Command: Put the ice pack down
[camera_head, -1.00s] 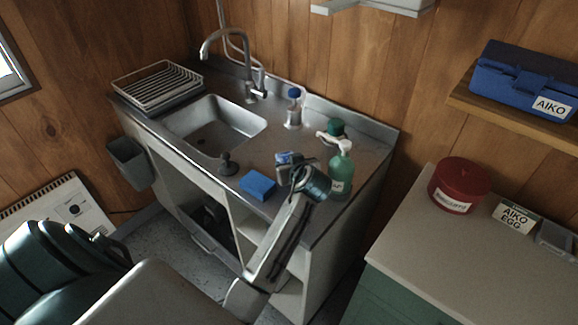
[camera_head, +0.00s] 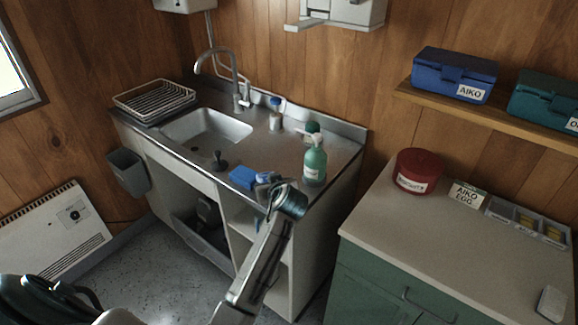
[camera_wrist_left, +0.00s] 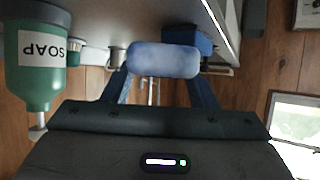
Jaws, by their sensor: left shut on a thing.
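In the left wrist view the gripper (camera_wrist_left: 163,78) is shut on the ice pack (camera_wrist_left: 163,60), a pale blue rounded block held crosswise between the fingers. My right gripper is not in view.
A green soap bottle (camera_head: 314,163) stands right of the gripper, also close in the left wrist view (camera_wrist_left: 38,60). A worktop (camera_head: 430,225) at right has clear room around a red tin (camera_head: 418,170).

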